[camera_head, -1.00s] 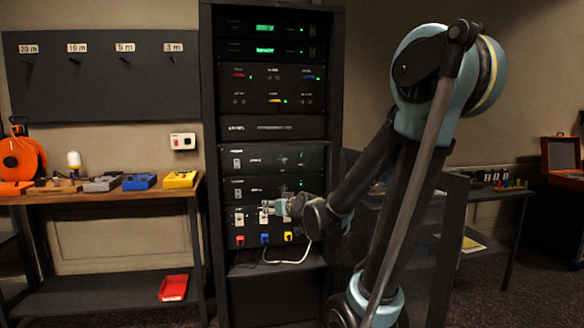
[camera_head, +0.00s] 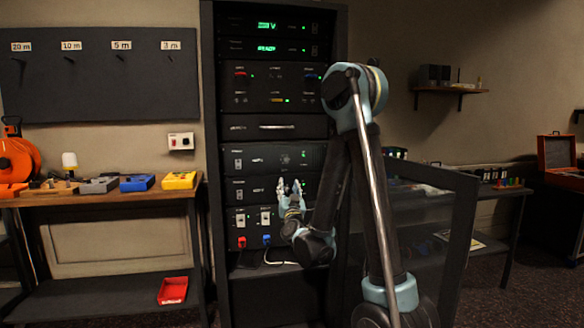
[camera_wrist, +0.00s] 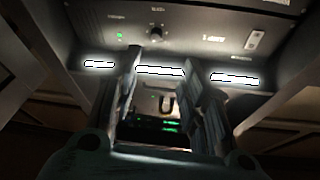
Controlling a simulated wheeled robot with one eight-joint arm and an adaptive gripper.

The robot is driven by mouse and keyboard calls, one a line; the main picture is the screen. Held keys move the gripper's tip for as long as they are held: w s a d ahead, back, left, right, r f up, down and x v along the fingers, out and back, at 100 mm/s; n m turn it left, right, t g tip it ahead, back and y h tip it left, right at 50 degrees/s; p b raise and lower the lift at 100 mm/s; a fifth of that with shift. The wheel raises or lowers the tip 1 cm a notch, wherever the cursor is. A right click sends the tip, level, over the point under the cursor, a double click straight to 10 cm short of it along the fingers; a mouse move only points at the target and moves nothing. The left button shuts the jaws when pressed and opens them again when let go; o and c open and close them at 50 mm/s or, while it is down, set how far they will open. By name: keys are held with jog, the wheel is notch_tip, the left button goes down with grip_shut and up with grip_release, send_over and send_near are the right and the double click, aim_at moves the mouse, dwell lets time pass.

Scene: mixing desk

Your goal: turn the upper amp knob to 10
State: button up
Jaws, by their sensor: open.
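The upper amp (camera_head: 258,160) is a dark rack unit with a pale switch at left, a small dark knob (camera_head: 285,158) and a green light at right. The lower amp (camera_head: 240,190) sits just below it. My gripper (camera_head: 290,185) is open and empty, fingers pointing up, in front of the lower amp and below the upper knob; it hides the lower amp's knob. In the wrist view my open fingers (camera_wrist: 160,70) stand apart below a round dark knob (camera_wrist: 156,33) on an upside-down panel; I cannot tell which amp this is. The knob's setting is too small to read.
A panel with switches and red and blue plugs (camera_head: 266,239) is under the amps. An open dark-framed door (camera_head: 460,235) stands right of my arm. A wooden bench (camera_head: 100,198) with coloured boxes is at left. A red tray (camera_head: 173,290) lies on its lower shelf.

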send_near(286, 161)
jog(key=shift+h, duration=0.3)
jog(key=x, duration=0.8)
jog(key=shift+a, duration=0.15)
jog(key=shift+s, duration=0.1)
grip_shut()
